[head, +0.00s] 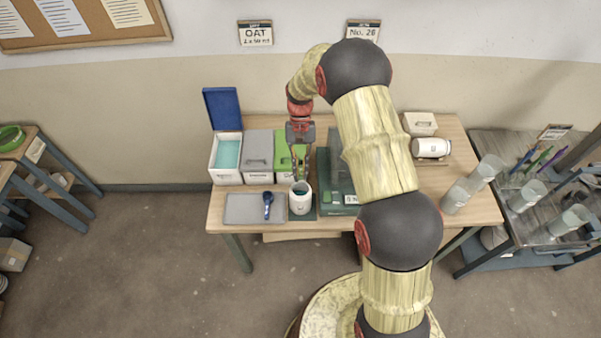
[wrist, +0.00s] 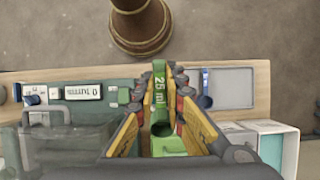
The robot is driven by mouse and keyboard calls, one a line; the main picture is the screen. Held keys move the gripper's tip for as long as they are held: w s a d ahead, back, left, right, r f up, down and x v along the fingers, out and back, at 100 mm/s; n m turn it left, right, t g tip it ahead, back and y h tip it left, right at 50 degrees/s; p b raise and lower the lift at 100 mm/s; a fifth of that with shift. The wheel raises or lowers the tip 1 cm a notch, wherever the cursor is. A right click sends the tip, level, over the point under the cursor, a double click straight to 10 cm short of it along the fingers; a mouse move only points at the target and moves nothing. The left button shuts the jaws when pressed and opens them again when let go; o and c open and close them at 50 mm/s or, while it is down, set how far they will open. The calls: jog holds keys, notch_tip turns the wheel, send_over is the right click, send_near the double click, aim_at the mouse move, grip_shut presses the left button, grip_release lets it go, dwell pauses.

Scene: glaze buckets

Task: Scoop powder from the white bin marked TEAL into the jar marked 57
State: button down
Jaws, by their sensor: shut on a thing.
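The open white bin (head: 226,177) with a raised blue lid stands at the table's back left and holds teal powder. It also shows at the lower right of the wrist view (wrist: 290,150). No TEAL mark is readable. A white jar (head: 300,204) stands near the front edge, with teal showing inside its mouth; its mark is too small to read. My gripper (head: 300,172) is behind and above the jar in the head view. It is shut on a green scoop (wrist: 160,92) marked 25 ml. The scoop's contents cannot be made out.
A grey tray (head: 240,209) holds a blue scoop (head: 268,204). A grey-lidded bin (head: 258,150) and a green-lidded bin (head: 283,150) stand right of the open bin. A dark green device (head: 337,208) with a clear part is right of the jar. Clear cylinders (head: 456,196) stand farther right.

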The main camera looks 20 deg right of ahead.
jog(key=t+b, duration=0.1)
jog(key=r+t+h+b, duration=0.1)
jog(key=t+b, duration=0.1)
jog(key=shift+t, duration=0.3)
jog(key=shift+r+t+h+b, duration=0.3)
jog(key=shift+r+t+b, duration=0.1)
jog(key=shift+t+b, duration=0.35)
